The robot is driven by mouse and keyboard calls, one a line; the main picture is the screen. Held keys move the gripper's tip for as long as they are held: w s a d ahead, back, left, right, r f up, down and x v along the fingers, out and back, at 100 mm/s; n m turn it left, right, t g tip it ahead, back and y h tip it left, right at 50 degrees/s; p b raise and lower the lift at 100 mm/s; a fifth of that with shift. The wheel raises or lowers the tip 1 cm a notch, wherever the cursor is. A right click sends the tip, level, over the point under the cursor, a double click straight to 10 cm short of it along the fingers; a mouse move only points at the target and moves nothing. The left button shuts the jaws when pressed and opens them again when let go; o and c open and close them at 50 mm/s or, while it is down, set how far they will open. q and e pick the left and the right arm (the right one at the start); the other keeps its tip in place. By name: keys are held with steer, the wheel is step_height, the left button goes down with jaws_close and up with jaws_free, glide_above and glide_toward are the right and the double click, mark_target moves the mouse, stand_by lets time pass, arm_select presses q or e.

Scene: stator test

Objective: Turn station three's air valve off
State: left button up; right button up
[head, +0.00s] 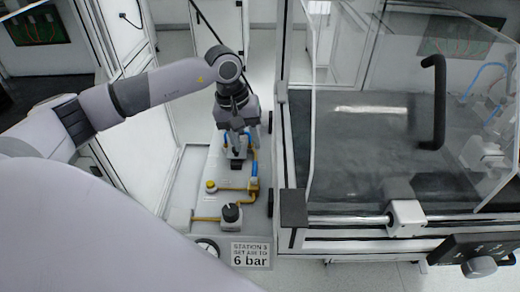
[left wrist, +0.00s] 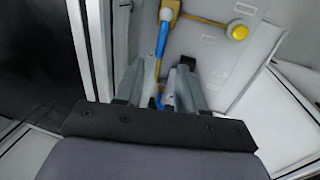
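Station three's air panel (head: 215,172) carries yellow piping. A blue lever-like piece (head: 254,169), probably the valve handle, lies in line with the pipe on the panel's right side; it also shows in the left wrist view (left wrist: 162,38). My left gripper (head: 237,150) points down over the panel's far part, just beyond and left of this piece. In the left wrist view its fingers (left wrist: 157,78) are apart, with yellow pipe and a curved blue part visible between them. Contact cannot be told. My right gripper is not in view.
A black knob (head: 231,213), a yellow button (head: 211,187) and a gauge (head: 207,247) sit on the panel. A sign (head: 251,254) reads "STATION 3 SET AIR TO 6 bar". A clear-guarded machine (head: 365,165) stands close on the right, a white cabinet (head: 140,110) on the left.

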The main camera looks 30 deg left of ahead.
mark_target(254, 166)
arm_select(q)
steer(key=f, duration=0.3)
steer(key=d+f, duration=0.1)
steer(key=f, duration=0.2)
steer(key=shift+w+d+f, duration=0.15)
steer(key=shift+w+f, duration=0.05)
steer(key=shift+f, duration=0.15)
jaws_close()
